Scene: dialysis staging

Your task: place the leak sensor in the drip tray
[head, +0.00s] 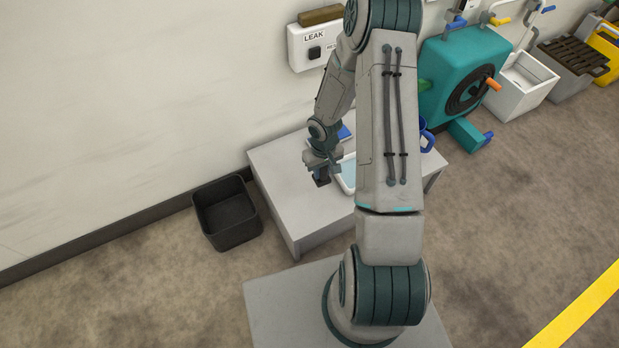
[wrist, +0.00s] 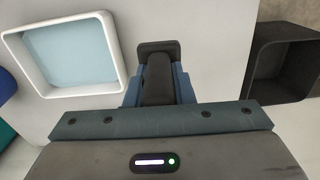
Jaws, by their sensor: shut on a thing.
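The leak sensor, a small black piece with a wider end (wrist: 158,50), is held between the blue fingers of my gripper (wrist: 158,88). In the head view my gripper (head: 321,170) is over the table with the dark sensor (head: 321,181) below it. The drip tray (wrist: 72,55) has a white rim and a light blue floor. It lies left of the sensor in the wrist view and appears empty there. In the head view the tray (head: 348,174) is just right of my gripper, partly hidden by my arm. The sensor is outside the tray's rim.
The grey table (head: 290,185) has bare surface left of my gripper. A black bin (head: 227,212) stands on the floor left of it and shows in the wrist view (wrist: 288,70). A blue mug (head: 427,136) is on the table's right. A white LEAK box (head: 303,52) hangs on the wall.

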